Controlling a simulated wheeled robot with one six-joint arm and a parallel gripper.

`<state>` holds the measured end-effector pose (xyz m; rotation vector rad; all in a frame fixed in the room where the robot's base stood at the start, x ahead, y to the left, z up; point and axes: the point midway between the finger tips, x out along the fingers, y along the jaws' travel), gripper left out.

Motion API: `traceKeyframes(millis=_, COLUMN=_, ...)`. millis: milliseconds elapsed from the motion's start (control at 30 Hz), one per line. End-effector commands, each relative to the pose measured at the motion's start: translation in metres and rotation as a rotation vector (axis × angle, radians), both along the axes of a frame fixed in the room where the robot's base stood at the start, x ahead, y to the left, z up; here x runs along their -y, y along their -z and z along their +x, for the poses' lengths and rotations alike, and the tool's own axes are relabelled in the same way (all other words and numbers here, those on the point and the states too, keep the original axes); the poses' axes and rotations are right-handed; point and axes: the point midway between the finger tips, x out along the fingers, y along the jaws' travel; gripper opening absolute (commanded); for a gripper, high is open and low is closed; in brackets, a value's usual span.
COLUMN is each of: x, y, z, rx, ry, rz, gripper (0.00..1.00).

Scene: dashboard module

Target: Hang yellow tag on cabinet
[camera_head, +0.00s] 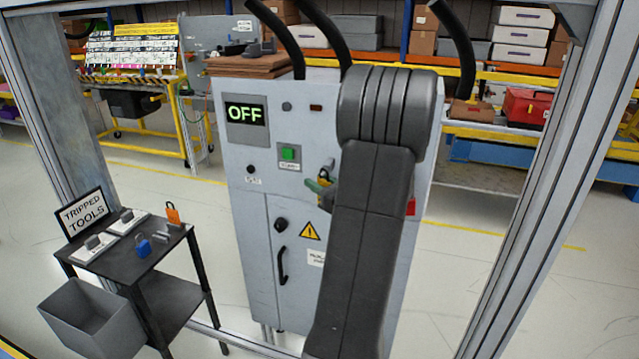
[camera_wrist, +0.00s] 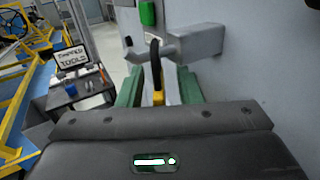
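The grey cabinet (camera_head: 232,165) stands ahead, its display reading OFF, with a green button (camera_head: 289,153) below. My gripper (camera_head: 320,187) is at the cabinet's front beside a grey handle-like fitting, which shows in the wrist view (camera_wrist: 185,46). In the wrist view my green fingers (camera_wrist: 160,85) are apart. Between them is a small yellow piece (camera_wrist: 158,98), apparently the yellow tag, with a black loop (camera_wrist: 155,65) standing up at the grey fitting. Gaps show on both sides of the yellow piece. Whether the loop is around the fitting or only in front of it, I cannot tell.
A black side table (camera_head: 150,262) at left holds a blue padlock (camera_head: 143,246), an orange padlock (camera_head: 172,215) and a "TRIPPED TOOLS" sign (camera_head: 83,213). A grey bin (camera_head: 90,320) is beside it. A metal frame post (camera_head: 545,190) stands at right. My arm hides part of the cabinet.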

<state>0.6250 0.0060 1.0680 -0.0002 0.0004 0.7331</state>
Motion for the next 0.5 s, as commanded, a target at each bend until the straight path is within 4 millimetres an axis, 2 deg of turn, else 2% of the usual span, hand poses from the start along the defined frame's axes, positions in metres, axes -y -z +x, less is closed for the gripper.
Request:
traceKeyframes(millis=167, x=0.011, y=0.000, z=-0.011, rx=0.001, ry=0.002, rz=0.000, gripper=0.32)
traceKeyframes(millis=500, x=0.061, y=0.001, z=-0.066, rx=0.001, ry=0.005, rz=-0.001, gripper=0.32)
